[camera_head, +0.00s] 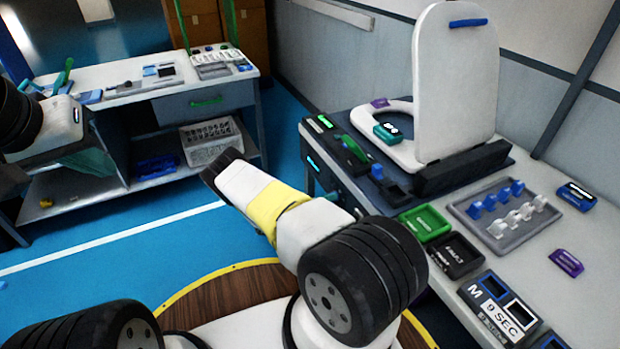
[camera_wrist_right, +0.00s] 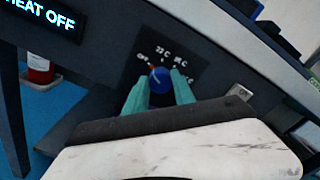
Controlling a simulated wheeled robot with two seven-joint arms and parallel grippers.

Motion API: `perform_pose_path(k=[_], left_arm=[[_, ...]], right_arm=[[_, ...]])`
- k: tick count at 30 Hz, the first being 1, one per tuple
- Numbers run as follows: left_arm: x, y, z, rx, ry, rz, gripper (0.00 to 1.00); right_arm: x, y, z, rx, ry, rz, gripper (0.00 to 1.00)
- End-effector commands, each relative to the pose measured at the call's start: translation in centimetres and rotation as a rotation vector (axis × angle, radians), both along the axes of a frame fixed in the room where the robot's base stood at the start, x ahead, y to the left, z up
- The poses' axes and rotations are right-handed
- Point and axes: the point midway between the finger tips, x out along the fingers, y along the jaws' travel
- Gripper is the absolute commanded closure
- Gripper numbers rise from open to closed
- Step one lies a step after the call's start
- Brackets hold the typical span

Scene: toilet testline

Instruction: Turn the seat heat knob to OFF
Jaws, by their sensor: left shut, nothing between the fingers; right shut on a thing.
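The blue seat heat knob (camera_wrist_right: 159,88) sits on a dark dial plate on the workbench front in the right wrist view. Its orange pointer line points up and left, toward the OFF mark (camera_wrist_right: 142,57). A display (camera_wrist_right: 48,18) beside it reads HEAT OFF in the visible part. My right gripper (camera_wrist_right: 159,93) is shut on the knob, one teal finger on each side. In the head view my right arm hides the knob and most of that gripper. My left gripper (camera_head: 97,160) is shut and empty at the left, in front of the side table.
The testline bench (camera_head: 590,275) carries a white toilet seat with raised lid (camera_head: 455,80), a grey tray (camera_head: 510,232) of small parts, and green and black bins. The side table (camera_head: 150,98) stands at the back left. Blue floor between them is open.

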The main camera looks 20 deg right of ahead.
Motion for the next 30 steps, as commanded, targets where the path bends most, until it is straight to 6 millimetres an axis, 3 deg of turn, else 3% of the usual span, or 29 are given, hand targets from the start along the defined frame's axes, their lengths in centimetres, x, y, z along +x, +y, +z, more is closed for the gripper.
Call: perform_pose_path(k=[21, 22, 25, 30], left_arm=[[0.0, 0.0, 0.0, 0.0, 0.0, 0.0, 1.0], [0.0, 0.0, 0.0, 0.0, 0.0, 0.0, 1.0], [0.0, 0.0, 0.0, 0.0, 0.0, 0.0, 1.0], [0.0, 0.0, 0.0, 0.0, 0.0, 0.0, 1.0]], right_arm=[[0.12, 0.04, 0.01, -0.006, 0.086, 0.002, 1.0], [0.13, 0.04, 0.0, -0.006, 0.085, 0.002, 0.67], [0.12, 0.05, 0.01, -0.006, 0.085, 0.002, 0.48], [0.08, 0.03, -0.01, -0.007, 0.085, 0.001, 0.47]])
